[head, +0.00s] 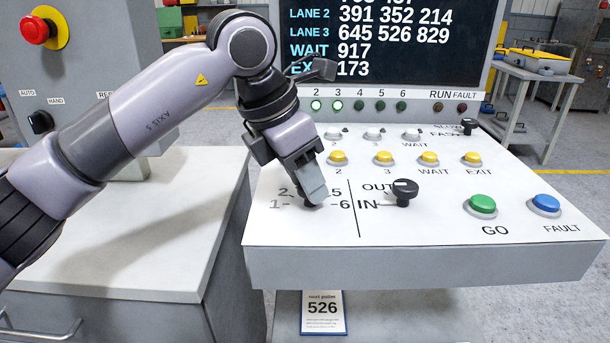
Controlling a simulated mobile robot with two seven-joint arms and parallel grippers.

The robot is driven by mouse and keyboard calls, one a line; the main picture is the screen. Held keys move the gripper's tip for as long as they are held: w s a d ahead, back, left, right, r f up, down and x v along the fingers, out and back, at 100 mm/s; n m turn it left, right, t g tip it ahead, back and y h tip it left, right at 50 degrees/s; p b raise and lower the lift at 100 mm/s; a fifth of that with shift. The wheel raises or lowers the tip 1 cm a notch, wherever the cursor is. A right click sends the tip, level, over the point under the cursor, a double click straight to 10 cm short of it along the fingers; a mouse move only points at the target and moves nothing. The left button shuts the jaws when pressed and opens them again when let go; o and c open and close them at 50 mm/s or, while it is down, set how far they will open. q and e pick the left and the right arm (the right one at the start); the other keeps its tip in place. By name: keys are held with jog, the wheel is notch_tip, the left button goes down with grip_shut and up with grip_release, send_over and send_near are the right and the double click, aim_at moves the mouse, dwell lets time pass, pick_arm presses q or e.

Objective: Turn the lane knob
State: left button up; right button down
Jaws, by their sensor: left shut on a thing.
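The lane knob (312,204) is on the white control panel (300,230), at the dial marked 1, 2, 5 and 6 to the left of the black dividing line. My left gripper (314,195) reaches down over it and is shut on it. The fingers hide most of the knob and the upper dial numbers, so I cannot tell where it points. My right gripper is not in view.
A black IN/OUT knob (404,192) stands right of the line. A green GO button (482,205), a blue FAULT button (546,204) and several yellow buttons (384,158) are on the panel. A display (390,45) stands behind. A white cabinet top (170,230) is at left.

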pick_arm(q)
jog(key=n+t+y+b, duration=0.1)
jog(key=n+b, duration=0.1)
jog(key=n, duration=0.2)
jog(key=shift+s+d, duration=0.1)
jog(key=n+b, duration=0.1)
jog(key=n, duration=0.1)
jog(key=n+t+y+b, duration=0.1)
jog(key=n, duration=0.1)
jog(key=shift+s+d+n+y+b, duration=0.1)
jog(key=shift+d+n+y+b, duration=0.05)
jog(key=shift+n+y+b, duration=0.15)
jog(key=n+y+b, duration=0.1)
jog(key=n, duration=0.1)
jog(key=shift+d+n, duration=0.1)
jog(key=shift+n, duration=0.3)
jog(key=n+y, duration=0.1)
jog(key=n, duration=0.3)
jog(key=shift+d+r+y, duration=0.1)
jog(key=shift+d+y, duration=0.05)
jog(key=shift+y, duration=0.25)
jog(key=n+y, duration=0.1)
jog(key=n, duration=0.2)
jog(key=shift+n, duration=0.3)
jog(key=shift+d+n+g+y, duration=0.1)
jog(key=shift+n+g+y, duration=0.3)
jog(key=shift+n, duration=0.6)
jog(key=o, duration=1)
